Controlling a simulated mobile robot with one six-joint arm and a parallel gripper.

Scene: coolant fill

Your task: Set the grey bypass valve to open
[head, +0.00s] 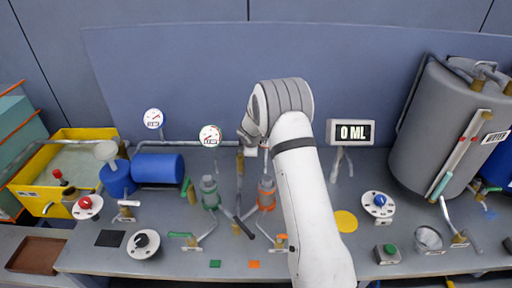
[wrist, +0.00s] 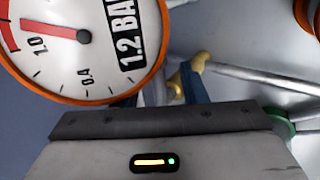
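A slim grey-blue lever (wrist: 194,88) with a brass fitting (wrist: 201,62) shows just beyond my gripper in the wrist view; it looks like the grey bypass valve, partly hidden by my gripper body (wrist: 160,123). In the head view a brass and grey upright part (head: 239,162) stands left of my wrist, at the back pipe. I cannot tell the lever's setting. My gripper (head: 250,150) is at the back of the bench, mostly hidden behind my arm. Its fingers do not show clearly, so I cannot see whether it holds anything.
A green-handled valve (head: 190,238) and an orange pump (head: 266,194) stand in front. A display (head: 351,132) reads 0 ML.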

